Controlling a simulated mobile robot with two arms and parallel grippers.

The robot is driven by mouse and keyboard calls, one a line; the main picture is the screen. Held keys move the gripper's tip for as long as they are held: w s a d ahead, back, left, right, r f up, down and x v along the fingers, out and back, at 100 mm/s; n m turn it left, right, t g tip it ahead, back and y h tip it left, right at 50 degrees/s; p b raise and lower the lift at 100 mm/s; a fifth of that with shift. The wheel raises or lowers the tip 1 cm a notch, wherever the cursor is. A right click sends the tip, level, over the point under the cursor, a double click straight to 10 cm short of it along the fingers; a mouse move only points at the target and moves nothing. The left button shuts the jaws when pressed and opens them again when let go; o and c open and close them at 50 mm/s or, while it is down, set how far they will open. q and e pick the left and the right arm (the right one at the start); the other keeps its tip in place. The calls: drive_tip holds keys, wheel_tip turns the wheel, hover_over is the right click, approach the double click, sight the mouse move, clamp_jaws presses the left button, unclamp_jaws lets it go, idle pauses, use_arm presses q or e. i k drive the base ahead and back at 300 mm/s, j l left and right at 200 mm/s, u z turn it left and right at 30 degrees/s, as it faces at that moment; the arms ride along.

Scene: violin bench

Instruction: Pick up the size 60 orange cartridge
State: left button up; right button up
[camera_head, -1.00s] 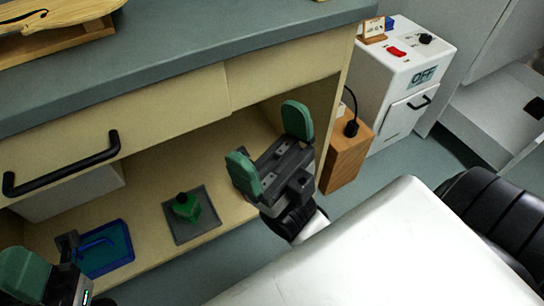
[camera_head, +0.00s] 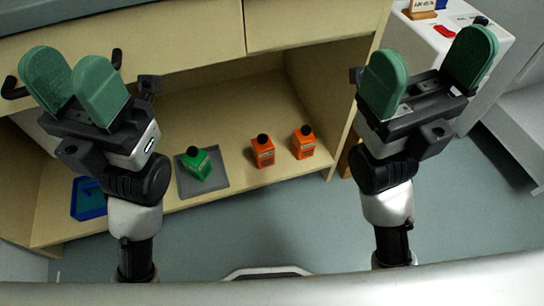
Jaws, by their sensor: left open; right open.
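Two orange cartridges with black caps stand upright on the low shelf of the bench. The left orange cartridge (camera_head: 263,152) is beside the grey tray, and the right orange cartridge (camera_head: 304,143) is nearer the shelf's right end. Their labels are too small to read, so I cannot tell which is size 60. My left gripper (camera_head: 74,85) is open and empty, in front of the bench at the left. My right gripper (camera_head: 428,72) is open and empty at the right, apart from both cartridges.
A green cartridge (camera_head: 196,163) stands on a grey tray (camera_head: 186,187). A blue tray (camera_head: 88,201) lies further left on the shelf (camera_head: 228,140). The bench's drawer front (camera_head: 190,42) overhangs the shelf. A white machine (camera_head: 418,42) stands at the right. The floor (camera_head: 250,235) before the shelf is clear.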

sight(263, 148)
drive_tip(key=u, duration=1)
drive_tip(key=k+l+u, duration=0.1)
drive_tip(key=l+u, duration=0.15)
drive_tip(key=k+l+u, duration=0.3)
drive_tip(key=l, duration=0.15)
drive_tip(key=i+l, duration=0.05)
drive_tip(key=i, duration=0.05)
